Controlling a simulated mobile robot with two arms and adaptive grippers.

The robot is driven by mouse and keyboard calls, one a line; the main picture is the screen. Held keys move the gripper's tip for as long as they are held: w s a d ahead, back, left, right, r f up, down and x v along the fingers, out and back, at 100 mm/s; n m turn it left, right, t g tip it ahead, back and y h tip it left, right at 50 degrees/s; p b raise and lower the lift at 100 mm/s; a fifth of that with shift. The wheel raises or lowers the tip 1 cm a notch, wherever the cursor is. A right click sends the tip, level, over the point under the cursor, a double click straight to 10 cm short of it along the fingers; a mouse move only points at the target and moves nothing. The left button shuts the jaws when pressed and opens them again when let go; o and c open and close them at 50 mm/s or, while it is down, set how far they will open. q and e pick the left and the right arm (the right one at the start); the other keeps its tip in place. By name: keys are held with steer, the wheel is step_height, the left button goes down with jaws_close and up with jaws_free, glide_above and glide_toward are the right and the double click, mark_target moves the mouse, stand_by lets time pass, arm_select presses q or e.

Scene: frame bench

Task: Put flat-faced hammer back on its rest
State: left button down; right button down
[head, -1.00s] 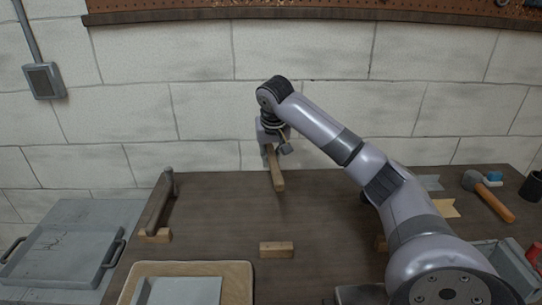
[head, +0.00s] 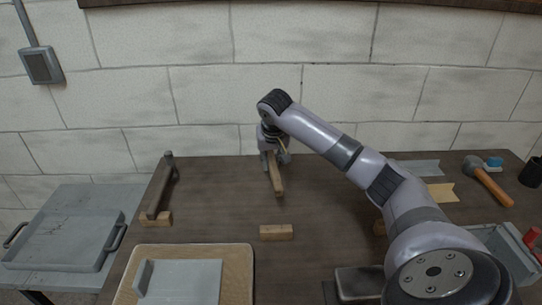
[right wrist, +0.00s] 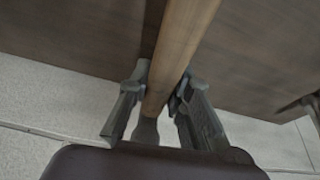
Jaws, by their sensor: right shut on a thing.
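My right gripper (head: 272,158) is shut on a wooden handle (head: 277,180), which I take to be the flat-faced hammer's. It is over the far middle of the bench. In the right wrist view the handle (right wrist: 183,45) runs between both fingers (right wrist: 160,92). A grey part (right wrist: 146,130) shows beyond the fingers; its face shape cannot be made out. In the head view the handle's near end points towards a small wooden block (head: 277,233), apart from it. The block may be a rest. My left gripper is out of view.
At left, a dark long tool (head: 161,190) leans on another wooden block (head: 155,219). At right lies a hammer with an orange handle (head: 493,186), near a dark cup (head: 532,172). A wooden tray (head: 245,285) stands in front. The bench between is clear.

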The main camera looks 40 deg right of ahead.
steer(key=shift+f, duration=1.35)
stand_by(0.5)
steer(key=c, duration=1.4)
jaws_free()
steer(key=shift+f, duration=0.1)
steer(key=v, duration=1.2)
